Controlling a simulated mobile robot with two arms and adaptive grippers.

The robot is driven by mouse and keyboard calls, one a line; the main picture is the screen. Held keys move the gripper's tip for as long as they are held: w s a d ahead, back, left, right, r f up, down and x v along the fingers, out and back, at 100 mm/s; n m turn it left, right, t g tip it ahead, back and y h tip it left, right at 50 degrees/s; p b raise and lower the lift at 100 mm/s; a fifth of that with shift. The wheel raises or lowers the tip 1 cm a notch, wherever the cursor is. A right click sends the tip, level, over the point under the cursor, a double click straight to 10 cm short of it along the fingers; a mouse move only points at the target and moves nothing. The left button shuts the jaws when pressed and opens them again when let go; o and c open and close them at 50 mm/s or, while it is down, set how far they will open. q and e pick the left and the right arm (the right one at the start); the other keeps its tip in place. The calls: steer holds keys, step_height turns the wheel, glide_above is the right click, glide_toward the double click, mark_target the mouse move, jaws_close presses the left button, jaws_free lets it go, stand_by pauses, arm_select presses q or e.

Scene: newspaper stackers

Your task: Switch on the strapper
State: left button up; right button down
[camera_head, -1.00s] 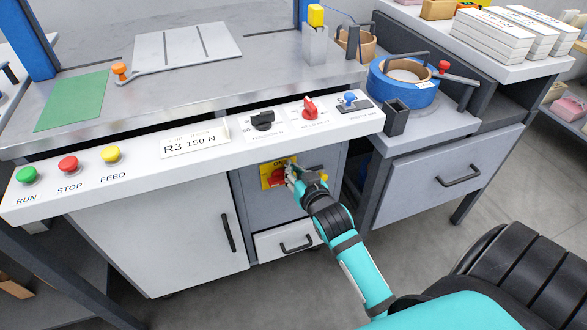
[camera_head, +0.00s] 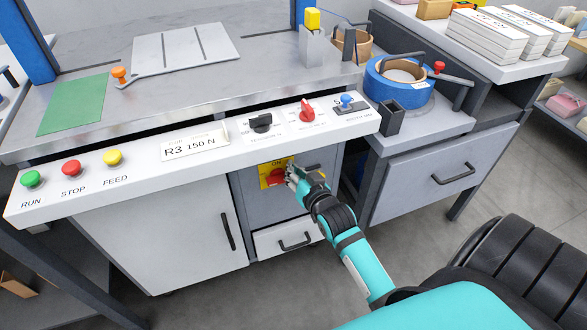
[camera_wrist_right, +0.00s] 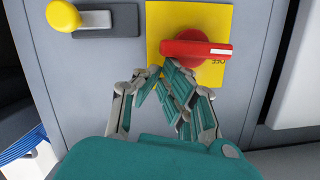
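The red rotary switch (camera_wrist_right: 195,50) sits on a yellow plate (camera_wrist_right: 160,15) on the grey cabinet front. In the head view the plate (camera_head: 265,183) reads ON at its top, and my gripper partly covers the switch (camera_head: 277,177). In the wrist view the switch's bar lies level, pointing right, with inverted lettering, apparently OFF, just below it. My right gripper (camera_wrist_right: 162,72) is at the plate, its fingertips drawn together beside the switch's hub. The bar is not between the fingers; I cannot tell whether they touch the switch. My left gripper is out of view.
A yellow knob on a dark plate (camera_wrist_right: 108,22) is close by in the wrist view. The control panel (camera_head: 135,177) with buttons and dials overhangs above. A small drawer (camera_head: 270,241) is below, and a grey drawer cabinet (camera_head: 420,190) stands to the right.

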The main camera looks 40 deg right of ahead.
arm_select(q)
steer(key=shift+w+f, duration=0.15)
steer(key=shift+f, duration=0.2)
arm_select(e)
steer(key=shift+f, duration=0.15)
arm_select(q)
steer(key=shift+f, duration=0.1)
arm_select(e)
steer(key=shift+f, duration=0.1)
stand_by(0.6)
steer(key=r+p, duration=0.4)
steer(key=p, duration=0.1)
steer(key=shift+d+r, duration=0.3)
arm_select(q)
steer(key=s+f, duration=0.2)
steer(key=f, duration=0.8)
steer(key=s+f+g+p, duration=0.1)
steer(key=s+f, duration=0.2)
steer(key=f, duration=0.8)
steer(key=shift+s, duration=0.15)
arm_select(e)
steer(key=v, duration=1)
steer(key=shift+a, duration=0.25)
steer(key=shift+f, duration=0.15)
